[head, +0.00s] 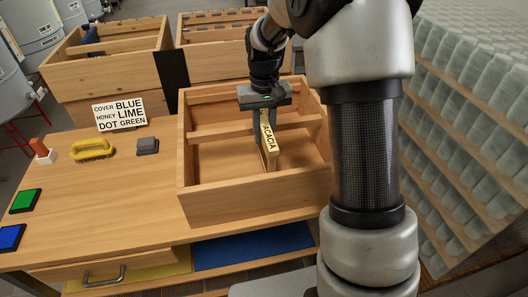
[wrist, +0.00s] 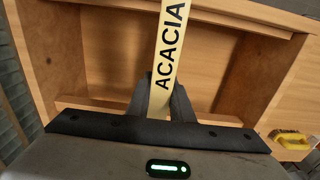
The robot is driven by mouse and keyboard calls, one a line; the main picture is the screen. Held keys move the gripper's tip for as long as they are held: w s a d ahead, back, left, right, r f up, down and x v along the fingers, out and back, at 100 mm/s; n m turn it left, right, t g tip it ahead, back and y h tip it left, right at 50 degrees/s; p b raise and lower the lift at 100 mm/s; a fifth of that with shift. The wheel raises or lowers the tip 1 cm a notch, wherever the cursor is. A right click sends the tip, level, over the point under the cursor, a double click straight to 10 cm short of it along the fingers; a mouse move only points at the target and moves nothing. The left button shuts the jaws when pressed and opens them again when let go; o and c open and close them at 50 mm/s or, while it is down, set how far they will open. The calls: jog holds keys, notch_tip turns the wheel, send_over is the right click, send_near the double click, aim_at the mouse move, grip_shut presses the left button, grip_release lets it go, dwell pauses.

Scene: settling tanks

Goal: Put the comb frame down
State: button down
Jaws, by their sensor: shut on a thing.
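The comb frame (head: 269,148) is a narrow cream piece with ACACIA in black letters along its edge. My gripper (head: 263,108) is shut on it from above, inside the open wooden box (head: 255,208) on the bench. In the wrist view the comb frame (wrist: 170,50) stands between my two dark fingers (wrist: 160,98), with its label facing the camera. Its lower end is low in the box, near the floor; I cannot tell whether it touches. The box has a crossbar (head: 222,133) behind the comb frame. The rest of the box floor in view looks empty.
On the bench left of the box are a sign (head: 119,111) reading COVER BLUE, HONEY LIME, DOT GREEN, a yellow brush (head: 93,149), a grey block (head: 147,146), a green pad (head: 25,201) and a blue pad (head: 10,238). More wooden boxes (head: 108,72) stand behind.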

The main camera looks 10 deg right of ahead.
jog(key=shift+f, duration=3.35)
jog(key=shift+f+b, duration=0.5)
jog(key=shift+b, duration=0.05)
jog(key=c, duration=1.6)
grip_release()
jog(key=shift+o, duration=0.2)
jog(key=shift+r, duration=0.1)
